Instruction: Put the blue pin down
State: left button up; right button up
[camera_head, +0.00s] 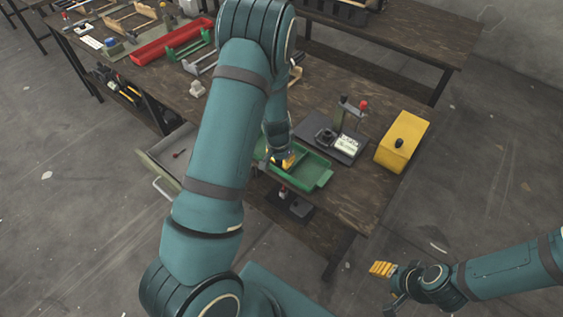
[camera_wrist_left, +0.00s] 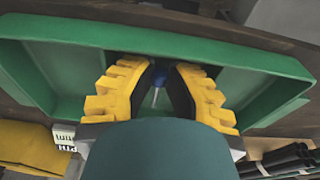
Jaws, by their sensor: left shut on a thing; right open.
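The blue pin (camera_wrist_left: 158,75) shows in the left wrist view between the yellow fingers of my left gripper (camera_wrist_left: 160,88), with a thin pale shank. My left gripper is shut on it. In the head view my left gripper (camera_head: 286,163) is at the green tray (camera_head: 318,178), low over its left part; the arm hides much of it, and I cannot make out the pin there. The tray's green wall also fills the back of the left wrist view (camera_wrist_left: 240,66). I cannot tell whether the pin touches the tray floor. My right gripper (camera_head: 381,269) is open and empty, off the table at the lower right.
A press on a dark base (camera_head: 345,148) with a red knob stands behind the tray. A yellow box (camera_head: 402,142) with a black knob is at the right. An open drawer (camera_head: 165,165) juts out at left. A red tray (camera_head: 165,47) lies further back.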

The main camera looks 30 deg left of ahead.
pick_arm(q)
jog(key=shift+f, duration=0.2)
jog(key=o, duration=0.5)
jog(key=shift+c, duration=0.2)
jog(key=shift+r, duration=0.1)
jog(key=shift+r, duration=0.3)
notch_tip(320, 180, up, 11)
jog(key=s+p, duration=0.2)
jog(key=p, duration=0.2)
jog(key=s+d+f+n+h, duration=0.1)
jog(key=s+d+f, duration=0.2)
jog(key=d, duration=0.4)
jog(key=s+d+f+n+h, duration=0.1)
jog(key=s+d+f, duration=0.3)
jog(key=d, duration=0.3)
jog(key=s+d+f+h, duration=0.1)
jog(key=s+d+f, duration=0.2)
jog(key=s+d, duration=0.2)
jog(key=d, duration=0.3)
jog(key=shift+s+f+n+h, duration=0.15)
jog(key=shift+f+n+h, duration=0.05)
jog(key=shift+n+h, duration=0.2)
